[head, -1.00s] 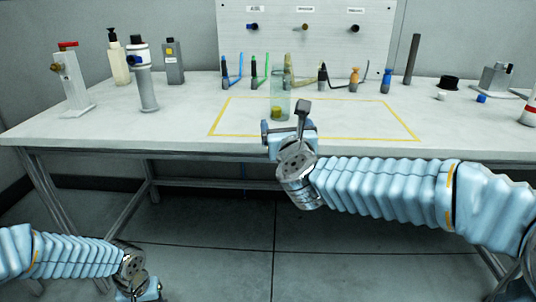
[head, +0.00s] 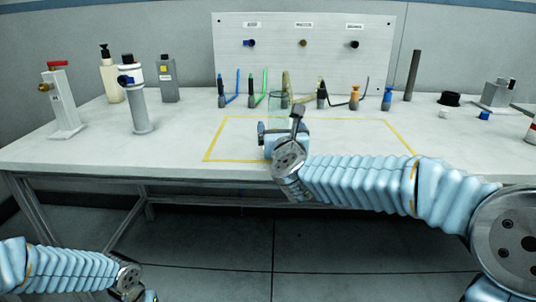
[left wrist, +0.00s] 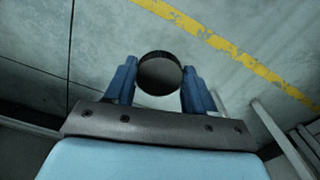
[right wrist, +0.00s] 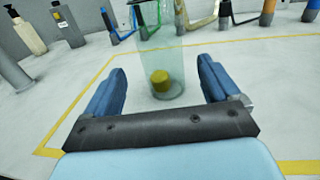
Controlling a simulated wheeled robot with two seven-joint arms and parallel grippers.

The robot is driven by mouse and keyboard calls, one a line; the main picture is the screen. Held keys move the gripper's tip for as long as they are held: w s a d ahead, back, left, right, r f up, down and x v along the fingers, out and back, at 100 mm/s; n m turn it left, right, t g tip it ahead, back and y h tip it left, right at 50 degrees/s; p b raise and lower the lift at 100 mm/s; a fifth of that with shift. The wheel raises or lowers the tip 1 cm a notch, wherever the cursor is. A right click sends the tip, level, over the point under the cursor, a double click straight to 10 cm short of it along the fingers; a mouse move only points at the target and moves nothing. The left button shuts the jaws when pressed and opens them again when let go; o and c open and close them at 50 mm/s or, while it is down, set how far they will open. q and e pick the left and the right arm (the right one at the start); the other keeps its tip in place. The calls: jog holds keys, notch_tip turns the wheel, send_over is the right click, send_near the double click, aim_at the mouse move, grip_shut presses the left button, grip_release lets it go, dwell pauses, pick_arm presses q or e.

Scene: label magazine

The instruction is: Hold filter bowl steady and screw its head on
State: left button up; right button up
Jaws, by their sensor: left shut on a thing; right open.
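The clear filter bowl (head: 277,107) stands upright on the table inside the yellow outline. In the right wrist view the bowl (right wrist: 160,52) shows a yellow piece (right wrist: 160,80) at its bottom. My right gripper (head: 281,135) is open at the bowl, its fingers on either side in the right wrist view; I see gaps on both sides. My left gripper (left wrist: 160,75) is shut on a dark round piece (left wrist: 160,72), which looks like the filter head. It is held low in front of the table, over the floor. In the head view that piece is out of sight.
A white panel (head: 303,60) with fittings stands behind several tools and hoses. A grey cylinder (head: 139,100), bottles and a red-handled valve stand (head: 62,100) are at left. A black cap (head: 449,98) and small parts lie at right. The outlined area's front is mostly clear.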

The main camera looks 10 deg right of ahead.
aim_at(280, 122)
pick_arm(q)
jog(key=shift+r, duration=0.15)
pick_arm(e)
jog(key=shift+w+d, duration=0.1)
jog(key=shift+w, duration=0.5)
pick_arm(q)
jog(key=shift+r+p, duration=0.95)
jog(key=shift+p, duration=0.05)
pick_arm(e)
jog(key=w, duration=0.2)
jog(key=w+d, duration=0.1)
jog(key=w, duration=0.1)
jog(key=shift+r, duration=0.15)
pick_arm(q)
jog(key=shift+r, duration=0.1)
pick_arm(e)
jog(key=shift+w, duration=0.55)
jog(key=shift+c, duration=0.3)
jog(key=c, duration=1.1)
jog(key=shift+c, duration=0.2)
